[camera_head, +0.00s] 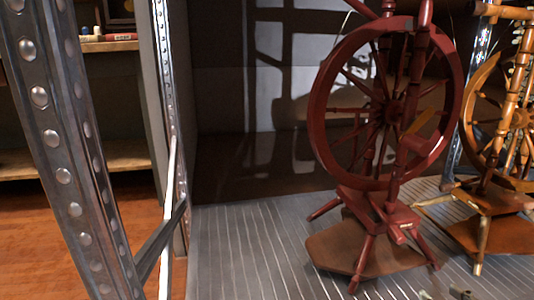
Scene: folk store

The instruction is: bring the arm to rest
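No whole arm or gripper of mine shows. At the bottom edge, right of the middle, small grey metallic parts (460,293) just enter the picture. They may be the top of my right gripper, but too little shows to tell whether it is open or shut, or whether it holds anything. My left gripper is not in view.
A dark red spinning wheel (388,112) stands on a grey slatted shelf (235,245). A lighter wooden spinning wheel (510,120) stands at the right edge. A riveted metal post (62,175) rises close on the left. Wooden shelves (110,46) and an orange floor (28,228) lie beyond.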

